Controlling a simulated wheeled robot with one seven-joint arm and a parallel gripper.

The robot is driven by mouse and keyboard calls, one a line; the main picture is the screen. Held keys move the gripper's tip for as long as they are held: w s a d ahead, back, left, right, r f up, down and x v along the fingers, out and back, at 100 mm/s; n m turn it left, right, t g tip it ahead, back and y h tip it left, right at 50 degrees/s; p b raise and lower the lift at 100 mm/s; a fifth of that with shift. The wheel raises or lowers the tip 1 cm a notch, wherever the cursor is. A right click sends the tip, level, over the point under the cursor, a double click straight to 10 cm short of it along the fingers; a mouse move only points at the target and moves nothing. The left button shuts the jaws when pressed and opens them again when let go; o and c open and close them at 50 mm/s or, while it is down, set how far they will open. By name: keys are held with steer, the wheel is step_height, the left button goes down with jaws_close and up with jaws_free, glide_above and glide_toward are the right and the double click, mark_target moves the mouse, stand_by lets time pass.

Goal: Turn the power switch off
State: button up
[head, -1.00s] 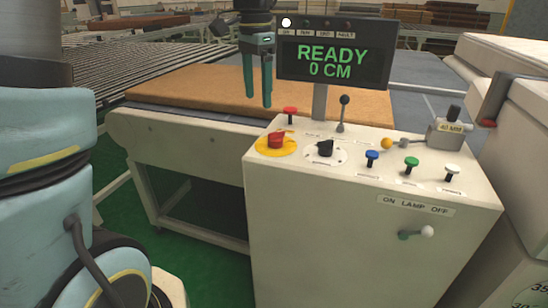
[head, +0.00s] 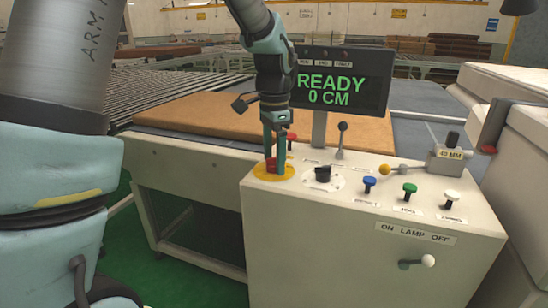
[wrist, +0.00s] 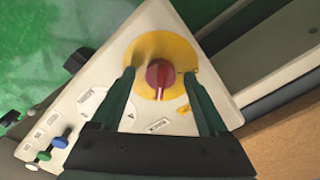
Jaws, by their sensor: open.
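The red rotary switch knob (wrist: 160,78) sits on a yellow disc (wrist: 165,50) on the cream control console. In the wrist view its ridge points roughly along the fingers' direction. In the head view the yellow disc (head: 288,174) shows, and the knob is mostly hidden behind my fingers. My gripper (head: 275,163) points down over the knob with open jaws. In the wrist view one finger is on either side of the knob, with gaps between. I cannot tell how far above the console the fingertips are.
A black selector (head: 323,174), blue button (head: 369,184), green button (head: 410,190) and white button (head: 452,196) lie to the right. A lever (head: 341,140) and the READY display (head: 342,85) stand behind. A brown mattress (head: 190,119) lies beyond.

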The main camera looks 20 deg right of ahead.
steer(key=shift+f, duration=0.2)
jaws_close()
stand_by(0.6)
